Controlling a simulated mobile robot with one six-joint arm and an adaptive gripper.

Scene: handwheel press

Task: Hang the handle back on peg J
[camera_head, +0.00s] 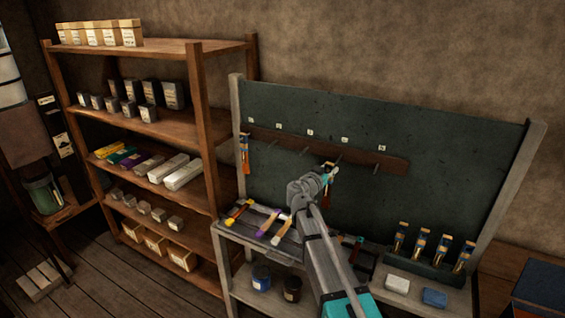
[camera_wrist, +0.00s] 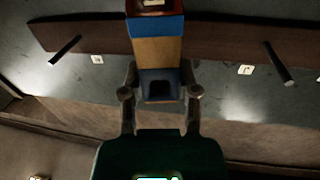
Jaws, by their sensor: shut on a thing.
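My gripper (camera_wrist: 160,93) is shut on a handle (camera_wrist: 158,52) with a tan middle, blue bands and a dark red end. The held handle also shows in the head view (camera_head: 329,173), in front of the wooden peg rail (camera_head: 395,163). In the wrist view it lies between two bare pegs, one at left (camera_wrist: 66,50) and one at right (camera_wrist: 279,62). White labels sit near the pegs; I cannot read the letters surely. Whether the handle touches a peg cannot be told. Another orange and blue handle (camera_head: 244,152) hangs at the rail's left end.
The bench below the dark board (camera_head: 440,145) holds loose handles (camera_head: 268,222), a rack of upright handles (camera_head: 425,268), a white block (camera_head: 397,285) and a blue block (camera_head: 435,297). A wooden shelf unit (camera_head: 210,130) stands at left. The rail's right end is clear.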

